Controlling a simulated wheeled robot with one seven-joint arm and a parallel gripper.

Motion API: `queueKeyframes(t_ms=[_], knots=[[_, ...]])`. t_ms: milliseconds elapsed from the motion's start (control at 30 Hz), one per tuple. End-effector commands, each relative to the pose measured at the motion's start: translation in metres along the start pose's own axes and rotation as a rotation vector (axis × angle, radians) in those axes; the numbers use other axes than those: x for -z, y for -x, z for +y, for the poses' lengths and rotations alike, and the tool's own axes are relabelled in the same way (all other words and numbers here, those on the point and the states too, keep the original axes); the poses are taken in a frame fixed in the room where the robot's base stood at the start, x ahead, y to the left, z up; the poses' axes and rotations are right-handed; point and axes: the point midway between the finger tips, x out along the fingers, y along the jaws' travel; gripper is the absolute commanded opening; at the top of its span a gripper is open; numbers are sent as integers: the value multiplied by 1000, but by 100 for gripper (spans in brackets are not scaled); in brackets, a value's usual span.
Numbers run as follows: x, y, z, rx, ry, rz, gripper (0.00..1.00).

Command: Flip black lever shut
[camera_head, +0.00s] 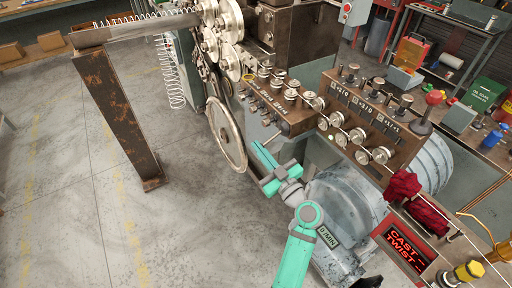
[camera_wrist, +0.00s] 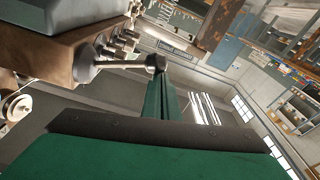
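A lever with a dark, near-black knob (camera_wrist: 157,63) and a bare metal rod sticks out sideways from a brown machine block in the wrist view. My gripper (camera_head: 258,147) is in front of the machine, below the left control block, with its teal fingers pointing up and left. In the wrist view the green fingers (camera_wrist: 163,85) lie close together, with nothing seen between them. The knob shows right at the fingertips; I cannot tell whether they touch.
The left control block (camera_head: 280,108) and right control block (camera_head: 365,115) carry several knobs and rollers. A large wheel (camera_head: 227,135) stands left of my gripper, and a grey drum (camera_head: 345,205) is close on its right. Open floor (camera_head: 190,220) lies to the left.

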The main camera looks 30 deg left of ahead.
Motion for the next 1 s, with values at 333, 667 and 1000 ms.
queueKeyframes(t_ms=[333,667,1000], knots=[[29,20,-1,-10,1,1,0],[32,71,-3,3,1,8,0],[34,86,-2,4,3,9,0]])
